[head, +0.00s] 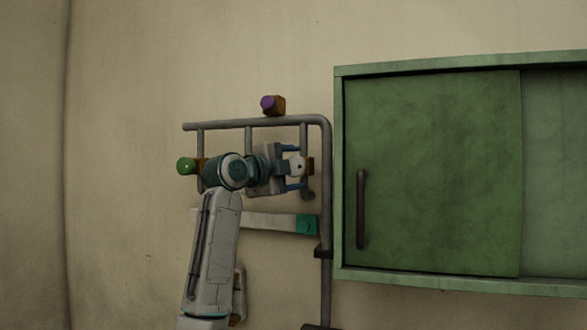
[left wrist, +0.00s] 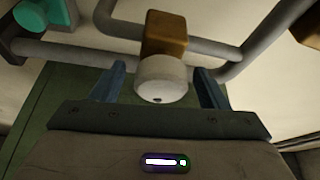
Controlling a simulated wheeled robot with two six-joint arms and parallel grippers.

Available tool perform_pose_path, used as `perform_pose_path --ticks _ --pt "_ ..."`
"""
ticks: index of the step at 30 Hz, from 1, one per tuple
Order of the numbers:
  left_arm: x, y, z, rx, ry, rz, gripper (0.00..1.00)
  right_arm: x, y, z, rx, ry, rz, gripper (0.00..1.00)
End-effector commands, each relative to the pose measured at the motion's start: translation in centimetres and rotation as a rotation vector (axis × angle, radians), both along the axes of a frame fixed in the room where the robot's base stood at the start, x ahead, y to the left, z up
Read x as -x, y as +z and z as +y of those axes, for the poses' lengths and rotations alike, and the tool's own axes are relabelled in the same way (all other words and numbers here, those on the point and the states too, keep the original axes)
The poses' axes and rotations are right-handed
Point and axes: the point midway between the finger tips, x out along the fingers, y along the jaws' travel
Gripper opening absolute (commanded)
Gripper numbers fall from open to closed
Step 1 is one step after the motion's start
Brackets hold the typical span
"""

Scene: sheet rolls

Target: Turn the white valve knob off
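The white valve knob (head: 298,166) sits on a brown valve body on the right pipe of the wall pipework. In the left wrist view the white knob (left wrist: 160,78) is round with a small dark mark, in front of the brown block (left wrist: 165,33). My left gripper (head: 297,170) is open, with one blue finger above and one below the knob in the head view. In the left wrist view the fingers (left wrist: 160,85) stand on either side of the knob, with gaps showing. My right gripper is in neither view.
Grey pipes (head: 326,190) surround the area. A green cabinet (head: 430,170) with a dark handle (head: 361,209) stands close on the right.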

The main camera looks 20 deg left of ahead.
Motion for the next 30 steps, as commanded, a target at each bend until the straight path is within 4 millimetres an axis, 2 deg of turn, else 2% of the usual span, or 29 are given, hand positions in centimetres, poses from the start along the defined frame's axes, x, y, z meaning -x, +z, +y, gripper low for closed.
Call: perform_pose_path --ticks 6,10,22,30 --pt "0.1 0.0 0.0 0.001 0.000 -0.002 0.69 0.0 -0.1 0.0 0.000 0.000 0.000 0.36" --pt "1.0 -0.3 0.5 0.001 0.001 -0.003 0.69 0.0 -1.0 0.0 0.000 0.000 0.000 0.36" --pt "8.0 -0.8 3.6 0.000 0.003 -0.004 0.69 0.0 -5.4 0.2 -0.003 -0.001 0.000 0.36" --pt "9.8 -0.6 4.4 0.000 0.000 -0.001 0.69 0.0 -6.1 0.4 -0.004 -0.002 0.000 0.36"
